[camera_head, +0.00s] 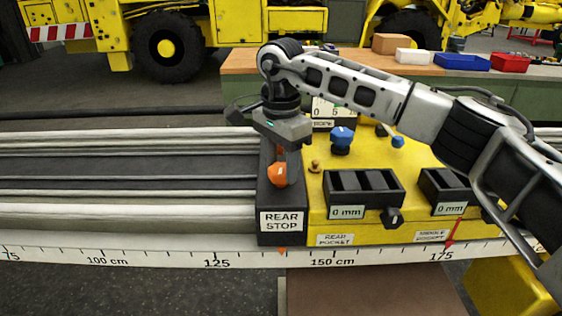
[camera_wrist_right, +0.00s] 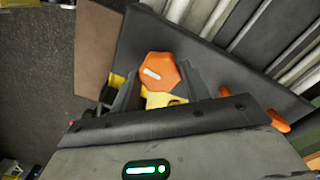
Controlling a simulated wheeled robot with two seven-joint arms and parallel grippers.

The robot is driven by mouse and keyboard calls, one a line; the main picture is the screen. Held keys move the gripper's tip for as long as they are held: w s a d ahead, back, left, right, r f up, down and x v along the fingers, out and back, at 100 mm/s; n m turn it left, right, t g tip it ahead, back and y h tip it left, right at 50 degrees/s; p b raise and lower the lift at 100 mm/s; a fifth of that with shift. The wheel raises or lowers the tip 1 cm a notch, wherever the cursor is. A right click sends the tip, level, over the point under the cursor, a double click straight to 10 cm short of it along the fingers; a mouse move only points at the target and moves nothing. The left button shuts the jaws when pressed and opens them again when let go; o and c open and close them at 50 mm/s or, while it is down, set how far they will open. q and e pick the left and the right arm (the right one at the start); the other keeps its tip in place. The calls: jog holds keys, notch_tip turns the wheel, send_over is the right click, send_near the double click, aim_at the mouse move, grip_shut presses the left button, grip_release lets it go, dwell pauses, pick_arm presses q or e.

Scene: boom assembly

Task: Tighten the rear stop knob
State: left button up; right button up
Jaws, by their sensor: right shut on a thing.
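The black rear stop block (camera_head: 268,205), labelled REAR STOP, sits at the left end of the yellow bed. Its orange knob (camera_head: 279,175) has a white mark and also shows in the right wrist view as a six-sided orange knob (camera_wrist_right: 160,72). My right gripper (camera_head: 282,150) points down over the block from above, with its fingers on either side of the knob (camera_wrist_right: 157,85), shut on it. In the head view the finger contact is partly hidden. A second orange piece (camera_wrist_right: 278,120) shows at the block's edge. My left gripper is out of view.
A blue knob (camera_head: 341,139) and black pockets marked 0 mm (camera_head: 362,188) stand just right of the block. Grey rails (camera_head: 120,170) run left, with a white centimetre scale (camera_head: 180,261) in front. A bench with blue (camera_head: 461,62) and red bins (camera_head: 510,60) stands behind.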

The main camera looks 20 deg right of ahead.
jog(key=m, duration=0.4)
jog(key=shift+m, duration=0.3)
jog(key=m, duration=1.3)
jog(key=shift+m, duration=0.3)
jog(key=m, duration=0.4)
jog(key=shift+r, duration=0.1)
jog(key=m, duration=0.8)
jog(key=shift+m, duration=2.2)
